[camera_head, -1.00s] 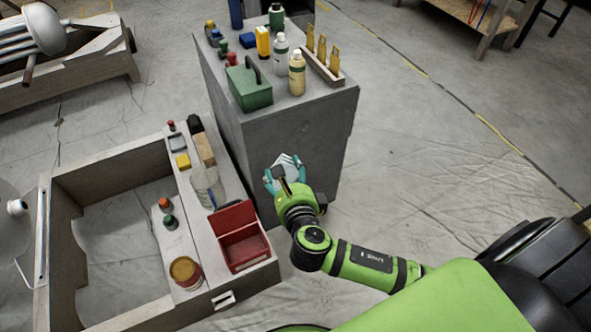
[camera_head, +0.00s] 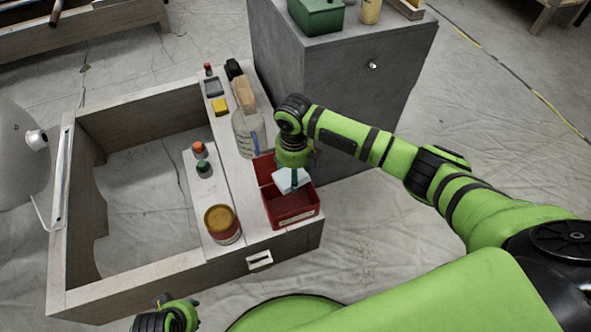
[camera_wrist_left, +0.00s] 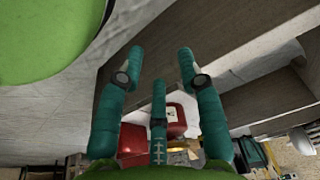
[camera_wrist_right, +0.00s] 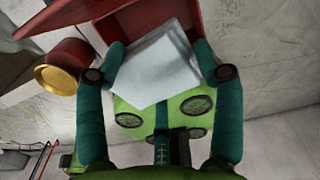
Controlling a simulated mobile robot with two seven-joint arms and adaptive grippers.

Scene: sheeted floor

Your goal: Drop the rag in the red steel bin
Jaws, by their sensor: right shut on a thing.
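The rag (camera_head: 290,180) is a pale, folded cloth. My right gripper (camera_head: 294,171) is shut on it and points down over the red steel bin (camera_head: 292,208). In the right wrist view the rag (camera_wrist_right: 160,68) lies between the fingers, with the red bin wall (camera_wrist_right: 203,22) beyond it. The rag's lower part is at the bin's opening; I cannot tell whether it touches the inside. The bin sits on the ledge of a wooden frame. My left gripper (camera_head: 178,303) is low at the left, away from the bin; its fingers (camera_wrist_left: 161,62) are apart and empty.
A red and gold tin (camera_head: 222,224) stands left of the bin. A clear bottle (camera_head: 248,132) and small items stand behind it on the ledge (camera_head: 232,170). A grey cabinet (camera_head: 350,90) with a green box (camera_head: 317,14) rises behind. The floor at right is free.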

